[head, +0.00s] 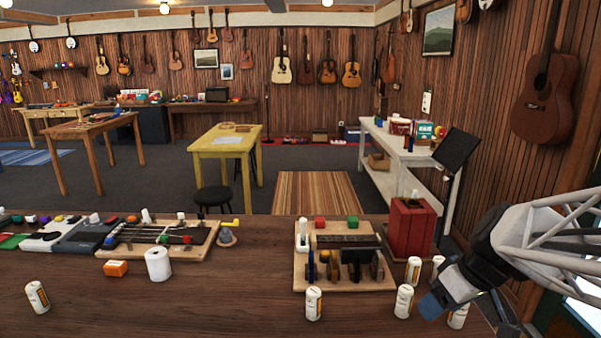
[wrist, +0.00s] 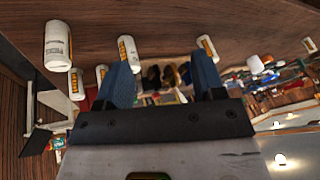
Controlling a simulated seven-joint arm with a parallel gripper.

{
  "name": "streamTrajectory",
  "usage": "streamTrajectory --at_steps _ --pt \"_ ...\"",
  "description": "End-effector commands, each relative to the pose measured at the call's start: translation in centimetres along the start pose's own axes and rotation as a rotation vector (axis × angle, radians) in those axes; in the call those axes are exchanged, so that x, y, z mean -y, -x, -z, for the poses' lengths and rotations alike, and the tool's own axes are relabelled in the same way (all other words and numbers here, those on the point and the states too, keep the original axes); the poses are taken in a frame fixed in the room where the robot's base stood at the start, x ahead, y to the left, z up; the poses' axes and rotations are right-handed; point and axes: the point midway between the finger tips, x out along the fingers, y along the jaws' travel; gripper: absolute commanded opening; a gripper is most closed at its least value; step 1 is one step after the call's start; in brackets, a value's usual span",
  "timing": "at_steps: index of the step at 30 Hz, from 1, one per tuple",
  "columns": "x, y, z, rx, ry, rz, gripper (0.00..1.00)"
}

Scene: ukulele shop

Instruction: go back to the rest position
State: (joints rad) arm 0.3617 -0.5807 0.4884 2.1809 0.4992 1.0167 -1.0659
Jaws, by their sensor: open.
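My gripper (head: 432,306) is at the right of the workbench in the head view, low among several white cans with orange labels. In the wrist view its two blue fingers (wrist: 163,75) stand apart with nothing held between them. One can (head: 404,301) stands just left of the gripper, and another (head: 458,317) is just right of it, partly hidden by my arm. Whether a finger touches a can, I cannot tell.
More cans stand near (head: 413,270) and farther left (head: 313,304). A red box (head: 411,228) and a wooden board with tools (head: 345,285) are behind them. A paper roll (head: 158,264) stands left. The bench's front middle (head: 220,308) is clear.

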Motion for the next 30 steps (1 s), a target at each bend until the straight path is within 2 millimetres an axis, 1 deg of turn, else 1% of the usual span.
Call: streamTrajectory --at_steps 1,6,15,18,22,30 --pt "1.2 0.1 -0.2 0.019 -0.018 -0.013 0.63" --pt "4.5 0.5 -1.4 0.075 -0.108 -0.076 0.63" --pt "9.2 1.2 -3.9 0.117 -0.264 -0.217 0.63" --pt "10.4 1.4 -4.9 0.115 -0.313 -0.264 0.63" --pt "11.5 1.6 -5.8 0.102 -0.365 -0.314 0.63" --pt "12.3 1.8 -6.7 0.082 -0.416 -0.361 0.63"
